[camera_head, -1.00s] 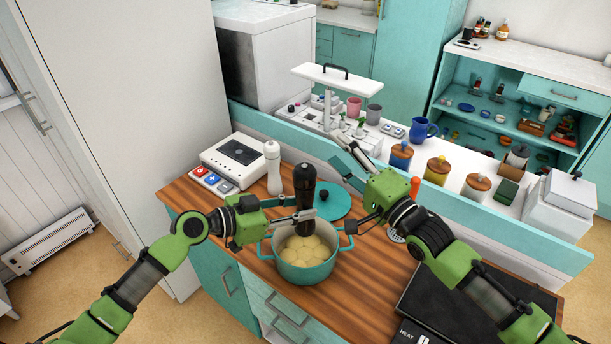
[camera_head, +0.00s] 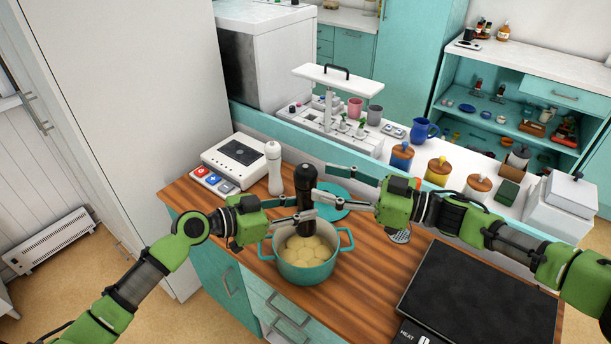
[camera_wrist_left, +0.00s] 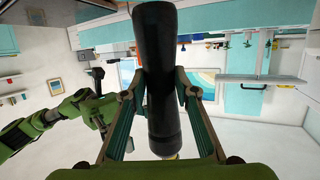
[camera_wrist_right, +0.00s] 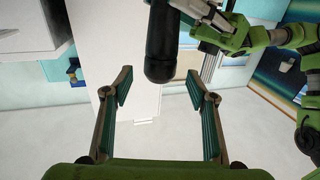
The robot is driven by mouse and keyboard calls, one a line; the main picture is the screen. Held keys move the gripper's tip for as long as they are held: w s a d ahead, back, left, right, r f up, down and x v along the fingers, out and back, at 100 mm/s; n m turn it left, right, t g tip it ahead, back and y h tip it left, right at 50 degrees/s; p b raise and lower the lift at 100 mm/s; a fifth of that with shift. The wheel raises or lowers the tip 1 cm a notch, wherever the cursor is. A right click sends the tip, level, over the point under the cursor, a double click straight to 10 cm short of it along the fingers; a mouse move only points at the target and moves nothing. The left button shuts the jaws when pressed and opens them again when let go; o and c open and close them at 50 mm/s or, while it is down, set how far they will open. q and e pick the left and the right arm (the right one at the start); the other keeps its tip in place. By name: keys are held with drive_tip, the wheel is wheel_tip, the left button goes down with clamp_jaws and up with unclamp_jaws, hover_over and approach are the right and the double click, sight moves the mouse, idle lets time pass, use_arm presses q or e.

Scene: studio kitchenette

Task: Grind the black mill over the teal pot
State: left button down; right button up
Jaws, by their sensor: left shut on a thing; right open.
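The black mill (camera_head: 306,184) is upright above the teal pot (camera_head: 305,271), which stands on the wooden counter with pale round pieces inside. My left gripper (camera_head: 304,217) is shut on the mill's lower part; the left wrist view shows the mill (camera_wrist_left: 157,80) between its fingers (camera_wrist_left: 158,95). My right gripper (camera_head: 332,184) is open, with its fingers pointing left toward the mill's upper part. In the right wrist view the mill's rounded end (camera_wrist_right: 160,55) shows beyond and between the open fingers (camera_wrist_right: 155,90), apparently not touched by them.
A white mill (camera_head: 273,168) stands behind on the left, near a small white appliance (camera_head: 237,155). A teal lid (camera_head: 333,203) lies behind the pot. A black cooktop (camera_head: 480,300) is at the right. Lidded jars (camera_head: 438,172) line the ledge behind.

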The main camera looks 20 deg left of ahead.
sight(306, 176)
drive_tip(key=a, duration=0.6)
drive_tip(key=shift+w, duration=0.25)
drive_tip(key=c, duration=1.1)
